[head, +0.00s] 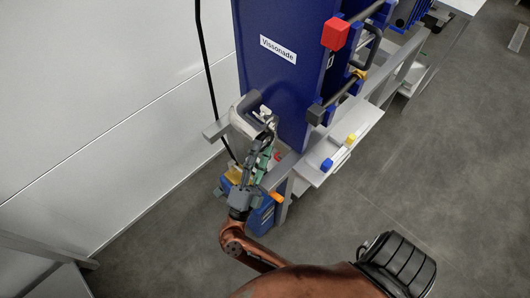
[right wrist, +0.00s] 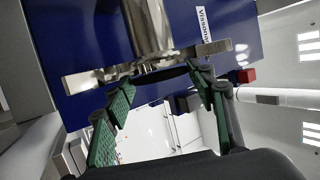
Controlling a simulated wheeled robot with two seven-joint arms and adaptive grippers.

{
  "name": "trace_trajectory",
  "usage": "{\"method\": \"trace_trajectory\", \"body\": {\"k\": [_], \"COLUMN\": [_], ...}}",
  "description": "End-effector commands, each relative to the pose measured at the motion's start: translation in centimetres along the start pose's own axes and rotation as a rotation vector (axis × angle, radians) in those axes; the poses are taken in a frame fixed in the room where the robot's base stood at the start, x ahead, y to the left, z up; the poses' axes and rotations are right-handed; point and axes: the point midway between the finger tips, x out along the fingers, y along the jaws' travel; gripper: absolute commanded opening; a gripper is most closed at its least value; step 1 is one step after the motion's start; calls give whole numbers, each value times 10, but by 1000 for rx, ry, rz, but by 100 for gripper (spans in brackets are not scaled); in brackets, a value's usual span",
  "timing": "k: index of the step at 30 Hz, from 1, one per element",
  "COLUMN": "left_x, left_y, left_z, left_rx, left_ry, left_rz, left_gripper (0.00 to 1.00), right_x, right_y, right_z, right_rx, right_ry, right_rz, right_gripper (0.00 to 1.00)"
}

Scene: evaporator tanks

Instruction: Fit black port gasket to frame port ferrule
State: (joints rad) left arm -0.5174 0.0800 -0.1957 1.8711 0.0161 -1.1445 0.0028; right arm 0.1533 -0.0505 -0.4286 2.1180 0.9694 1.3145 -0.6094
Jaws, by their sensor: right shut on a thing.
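The frame port ferrule (right wrist: 150,28) is a shiny metal tube with a flange and flat side bars, beside the blue panel in the right wrist view. It also shows in the head view as a pale fitting (head: 243,117). My right gripper (head: 268,124) reaches up to it from below. In the right wrist view its green-padded fingers (right wrist: 163,88) are shut on the black port gasket (right wrist: 165,75). The gasket shows as a thin dark edge just under the flange. I cannot tell whether it touches the flange. My left gripper is not in view.
A blue panel (head: 283,85) labelled "Vissonade" stands close beside the fitting. A grey shelf (head: 315,178) to the right bears a blue block (head: 327,165) and a yellow block (head: 351,138). A black cable (head: 204,55) hangs on the left.

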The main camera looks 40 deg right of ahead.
Motion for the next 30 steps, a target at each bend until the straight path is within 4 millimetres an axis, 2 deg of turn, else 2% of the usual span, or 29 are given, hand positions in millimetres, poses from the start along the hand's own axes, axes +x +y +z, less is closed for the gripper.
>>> {"method": "trace_trajectory", "body": {"k": [30], "left_x": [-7], "left_y": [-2], "left_z": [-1], "left_rx": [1], "left_ry": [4], "left_rz": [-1], "left_gripper": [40], "right_x": [0], "right_y": [0], "right_z": [0], "right_rx": [0], "right_ry": [1], "right_rz": [1], "right_gripper": [42]}}
